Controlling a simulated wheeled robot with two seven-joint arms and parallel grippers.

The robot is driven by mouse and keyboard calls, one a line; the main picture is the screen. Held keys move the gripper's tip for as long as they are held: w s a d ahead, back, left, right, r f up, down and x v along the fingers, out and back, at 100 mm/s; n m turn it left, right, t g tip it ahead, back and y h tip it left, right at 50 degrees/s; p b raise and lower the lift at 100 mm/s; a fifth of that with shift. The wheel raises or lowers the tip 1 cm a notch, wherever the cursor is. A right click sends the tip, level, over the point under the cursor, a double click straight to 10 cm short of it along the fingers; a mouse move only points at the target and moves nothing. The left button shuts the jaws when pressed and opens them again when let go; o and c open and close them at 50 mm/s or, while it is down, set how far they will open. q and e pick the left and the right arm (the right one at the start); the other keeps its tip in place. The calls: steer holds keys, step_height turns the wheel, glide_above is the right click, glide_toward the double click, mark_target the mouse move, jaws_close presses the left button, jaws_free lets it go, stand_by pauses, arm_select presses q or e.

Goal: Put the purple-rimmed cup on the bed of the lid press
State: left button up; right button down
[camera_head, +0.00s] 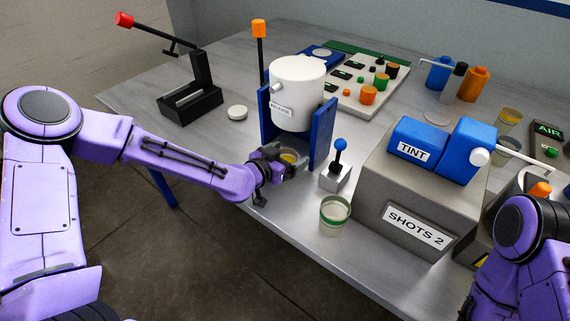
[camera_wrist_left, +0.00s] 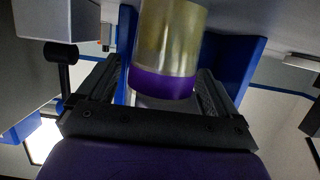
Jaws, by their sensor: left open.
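The purple-rimmed cup (camera_wrist_left: 165,40), clear with yellowish content, fills the middle of the left wrist view, its purple band (camera_wrist_left: 162,83) between my finger pads. In the head view the cup (camera_head: 289,157) is mostly hidden by my left gripper (camera_head: 280,160), under the white tank of a blue-sided stand. My left gripper (camera_wrist_left: 160,88) is open, with one finger on each side of the cup; contact is not clear. The lid press (camera_head: 190,92), a black frame with a red-knobbed lever, stands at the back left, its bed visible low in the frame. My right gripper is out of view.
The white tank (camera_head: 298,90) and blue side panels (camera_head: 322,135) enclose the cup closely. A white lid (camera_head: 237,112) lies between press and stand. A blue-knobbed lever box (camera_head: 337,175), a green-rimmed cup (camera_head: 334,214) and the tint machine (camera_head: 410,185) stand to the right.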

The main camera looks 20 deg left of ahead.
arm_select(q)
steer(key=shift+r, duration=0.1)
steer(key=c, duration=1.2)
